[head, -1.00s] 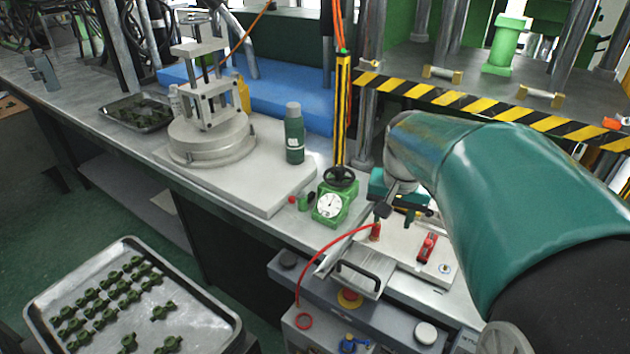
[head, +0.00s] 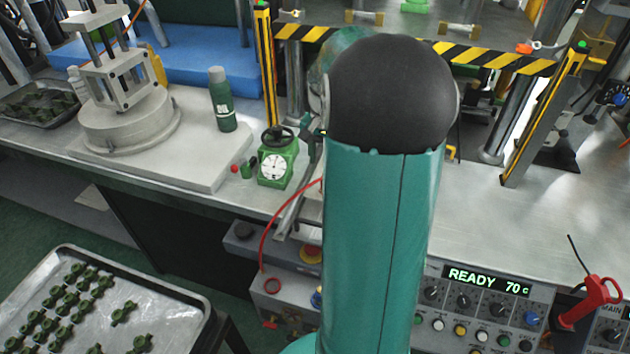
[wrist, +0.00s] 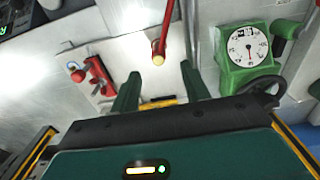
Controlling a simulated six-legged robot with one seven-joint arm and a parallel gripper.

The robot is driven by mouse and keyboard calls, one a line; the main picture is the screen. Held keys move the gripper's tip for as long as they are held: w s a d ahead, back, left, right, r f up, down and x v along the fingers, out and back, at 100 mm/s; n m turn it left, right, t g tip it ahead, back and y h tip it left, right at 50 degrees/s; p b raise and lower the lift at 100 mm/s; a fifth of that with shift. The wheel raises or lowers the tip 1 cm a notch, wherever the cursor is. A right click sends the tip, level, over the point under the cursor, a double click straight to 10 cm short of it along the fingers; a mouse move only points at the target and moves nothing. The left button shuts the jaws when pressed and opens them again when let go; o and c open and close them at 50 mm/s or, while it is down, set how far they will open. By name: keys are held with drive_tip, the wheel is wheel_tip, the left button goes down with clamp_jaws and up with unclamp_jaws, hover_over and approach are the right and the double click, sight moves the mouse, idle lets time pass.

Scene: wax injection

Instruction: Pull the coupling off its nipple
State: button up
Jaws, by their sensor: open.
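In the wrist view my gripper (wrist: 160,70) is open, with its two green fingers spread apart and nothing between them. The red hose (wrist: 168,15) comes in from the top and ends in a red coupling (wrist: 162,42) with a brass-coloured round end just beyond the fingertips, roughly in line with the gap. I cannot tell coupling from nipple at that end. In the head view my arm hides the gripper and coupling; only part of the red hose (head: 264,236) shows, curving up from the grey box.
A green dial gauge (wrist: 248,48) stands close to the right finger; it also shows in the head view (head: 276,165). A red clamp-like part (wrist: 96,76) lies to the left. A green bottle (head: 222,100) stands on the bench. A control panel (head: 480,305) reads READY 70 C.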

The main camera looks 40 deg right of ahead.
drive_tip(key=shift+s+d, duration=0.1)
drive_tip(key=shift+s, duration=0.05)
drive_tip(key=shift+f, duration=4.5)
clamp_jaws()
drive_tip(key=shift+r, duration=0.15)
drive_tip(key=shift+r, duration=2.9)
